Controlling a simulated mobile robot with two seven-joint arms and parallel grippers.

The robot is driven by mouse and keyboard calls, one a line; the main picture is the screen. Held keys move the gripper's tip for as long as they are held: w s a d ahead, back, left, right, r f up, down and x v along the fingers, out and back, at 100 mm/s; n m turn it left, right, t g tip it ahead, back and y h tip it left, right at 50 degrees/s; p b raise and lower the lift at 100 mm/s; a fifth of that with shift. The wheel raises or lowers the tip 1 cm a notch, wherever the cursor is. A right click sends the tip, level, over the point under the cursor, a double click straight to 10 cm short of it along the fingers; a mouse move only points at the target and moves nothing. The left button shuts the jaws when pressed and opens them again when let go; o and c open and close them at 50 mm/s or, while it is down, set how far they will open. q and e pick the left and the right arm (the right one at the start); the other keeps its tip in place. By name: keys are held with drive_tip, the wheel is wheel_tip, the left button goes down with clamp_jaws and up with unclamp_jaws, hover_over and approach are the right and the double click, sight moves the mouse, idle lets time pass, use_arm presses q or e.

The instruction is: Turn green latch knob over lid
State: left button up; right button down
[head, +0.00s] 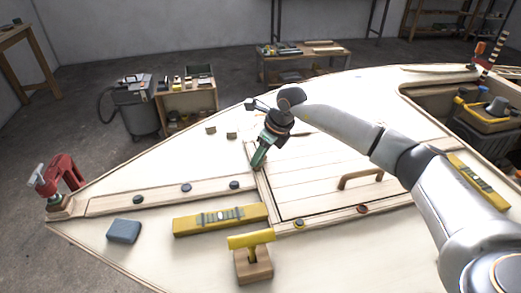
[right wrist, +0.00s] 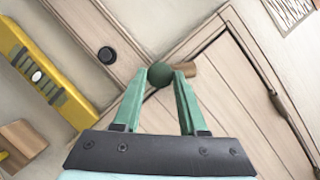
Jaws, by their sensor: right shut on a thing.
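My right gripper (head: 259,158) reaches down to the left edge of the planked lid (head: 320,165). In the right wrist view its green fingers (right wrist: 166,76) are shut on the round green latch knob (right wrist: 160,73). A short wooden latch piece (right wrist: 191,68) shows beside the knob, partly behind one finger. It lies close to the dark gap along the edge of the lid (right wrist: 235,85); I cannot tell how far over the lid it reaches. In the head view the gripper hides the green knob. My left gripper is not in view.
A yellow level (head: 220,219), a yellow-handled wooden block (head: 253,265) and a blue block (head: 124,231) lie on the deck. A wooden handle (head: 360,178) rises from the lid. A red clamp (head: 62,178) stands at the left.

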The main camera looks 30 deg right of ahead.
drive_tip(key=m, duration=0.2)
drive_tip(key=m+h, duration=0.2)
drive_tip(key=m, duration=0.1)
drive_tip(key=shift+a+m+t, duration=0.25)
drive_tip(key=shift+m+t, duration=0.05)
drive_tip(key=m+h, duration=0.1)
drive_tip(key=m, duration=0.1)
drive_tip(key=m+h, duration=0.1)
drive_tip(key=m, duration=0.2)
drive_tip(key=shift+a+m+b, duration=0.2)
drive_tip(key=shift+m+b, duration=0.1)
drive_tip(key=shift+b, duration=0.05)
drive_tip(key=shift+c, duration=2.3)
unclamp_jaws()
drive_tip(key=shift+g, duration=0.4)
drive_tip(key=v, duration=1.2)
drive_tip(key=shift+s+a+r, duration=0.15)
drive_tip(key=shift+a+r, duration=0.05)
drive_tip(key=shift+r, duration=0.05)
